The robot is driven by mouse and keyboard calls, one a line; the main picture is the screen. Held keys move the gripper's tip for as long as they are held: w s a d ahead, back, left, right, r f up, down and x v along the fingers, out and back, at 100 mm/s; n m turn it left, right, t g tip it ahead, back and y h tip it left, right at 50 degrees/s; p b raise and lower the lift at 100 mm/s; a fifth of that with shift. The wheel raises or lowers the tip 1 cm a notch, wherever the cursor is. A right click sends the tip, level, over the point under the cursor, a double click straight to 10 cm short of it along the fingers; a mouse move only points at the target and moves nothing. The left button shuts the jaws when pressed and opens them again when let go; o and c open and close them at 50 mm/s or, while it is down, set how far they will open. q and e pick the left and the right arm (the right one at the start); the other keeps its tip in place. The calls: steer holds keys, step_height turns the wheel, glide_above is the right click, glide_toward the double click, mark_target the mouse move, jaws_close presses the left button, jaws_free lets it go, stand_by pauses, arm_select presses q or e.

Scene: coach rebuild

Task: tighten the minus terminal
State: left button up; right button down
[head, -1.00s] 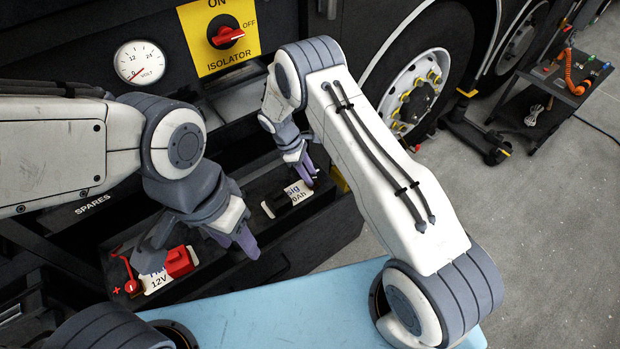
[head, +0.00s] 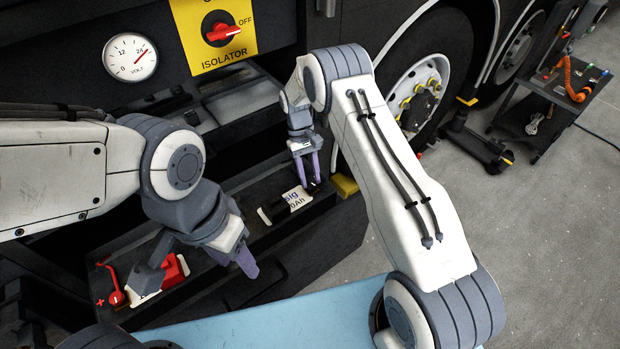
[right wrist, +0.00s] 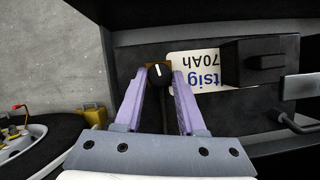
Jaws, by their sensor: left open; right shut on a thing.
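The minus terminal shows in the right wrist view as a black knob (right wrist: 159,72) with a white mark on a brass-coloured piece, with a dark cable running below it. My right gripper (right wrist: 160,78) has its purple fingers on both sides of this knob, shut on it. In the head view my right gripper (head: 310,181) points down at the right end of the battery (head: 235,262), and its fingers hide most of the terminal. My left gripper (head: 247,266) is open and empty above the battery's front edge, right of the red cover (head: 174,271).
The plus terminal (head: 117,298) is red, at the battery's left end. A black cover (right wrist: 262,60) sits beside the minus terminal. The voltmeter (head: 131,57) needle points upper right, near 24. The isolator switch (head: 223,32) points to OFF. A tool cart (head: 560,85) stands far right.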

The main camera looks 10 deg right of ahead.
steer(key=shift+w+d+m+y, duration=0.15)
steer(key=shift+m+y, duration=0.25)
steer(key=shift+m, duration=0.7)
steer(key=shift+r, duration=0.1)
steer(key=c, duration=0.5)
jaws_free()
